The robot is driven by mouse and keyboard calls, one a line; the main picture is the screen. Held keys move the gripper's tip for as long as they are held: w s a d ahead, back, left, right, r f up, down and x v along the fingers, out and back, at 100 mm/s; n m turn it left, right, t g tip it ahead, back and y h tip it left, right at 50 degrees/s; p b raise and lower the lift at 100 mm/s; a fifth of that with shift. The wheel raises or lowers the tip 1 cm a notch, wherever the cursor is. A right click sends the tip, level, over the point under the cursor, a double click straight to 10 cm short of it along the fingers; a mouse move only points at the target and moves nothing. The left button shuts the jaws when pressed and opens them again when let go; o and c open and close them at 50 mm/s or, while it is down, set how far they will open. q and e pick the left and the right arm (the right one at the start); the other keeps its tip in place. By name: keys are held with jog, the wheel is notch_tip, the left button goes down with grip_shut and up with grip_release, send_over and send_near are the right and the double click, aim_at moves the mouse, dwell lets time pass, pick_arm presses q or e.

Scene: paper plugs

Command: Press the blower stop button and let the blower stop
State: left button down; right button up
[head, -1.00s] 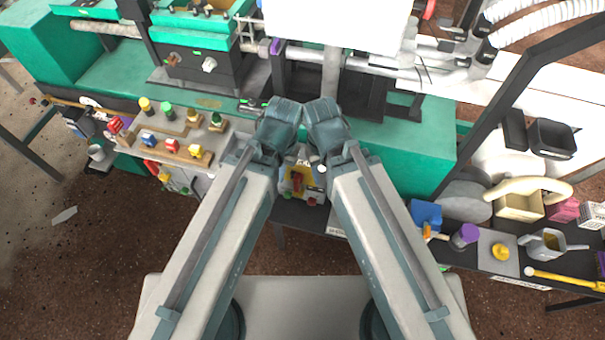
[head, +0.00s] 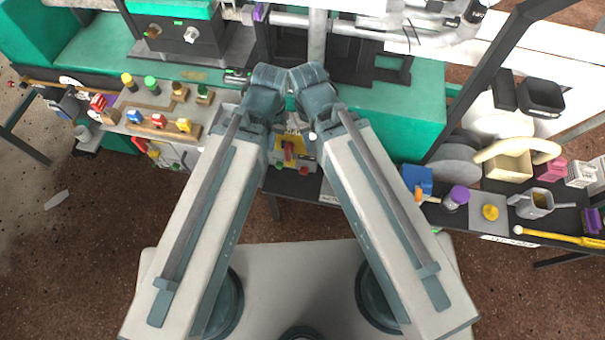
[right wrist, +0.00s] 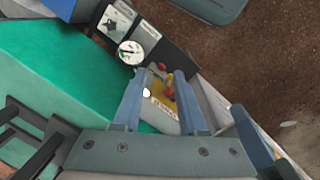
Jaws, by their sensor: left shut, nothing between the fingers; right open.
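The right wrist view also shows the box's yellow panel (right wrist: 158,114), red handle (right wrist: 169,87) and a red button (right wrist: 161,66). No label marks a blower stop button legibly. My left gripper (head: 268,122) is shut and empty near the box's left, its fingers mostly hidden by its wrist. My right gripper (right wrist: 158,98) is open, with the box beyond its fingers.
A green machine bench (head: 390,128) lies behind my wrists.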

grip_shut()
dwell(1.4)
